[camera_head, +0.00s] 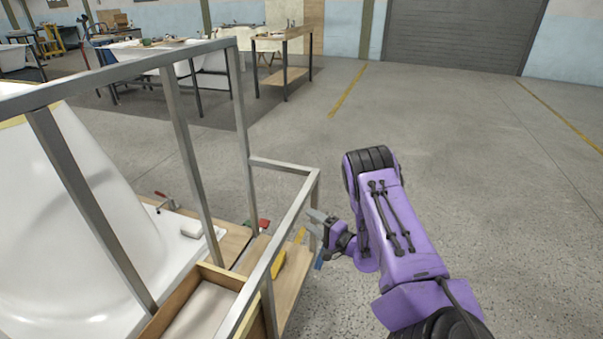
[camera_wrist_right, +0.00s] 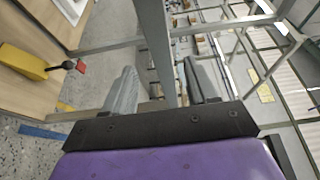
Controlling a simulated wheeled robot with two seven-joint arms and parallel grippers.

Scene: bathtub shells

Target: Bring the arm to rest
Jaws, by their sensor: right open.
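My right gripper (camera_head: 318,222) is at the end of my purple arm, beside the corner of a grey metal frame (camera_head: 285,228). In the right wrist view the gripper (camera_wrist_right: 168,85) is open, its two grey fingers apart. A metal bar of the frame (camera_wrist_right: 155,40) shows between and beyond the fingers; I cannot tell whether they touch it. Nothing is held. My left gripper is not in either view.
A white bathtub shell (camera_head: 70,210) stands behind the frame at left. Workbenches (camera_head: 285,37) stand farther back. The concrete floor at right is clear.

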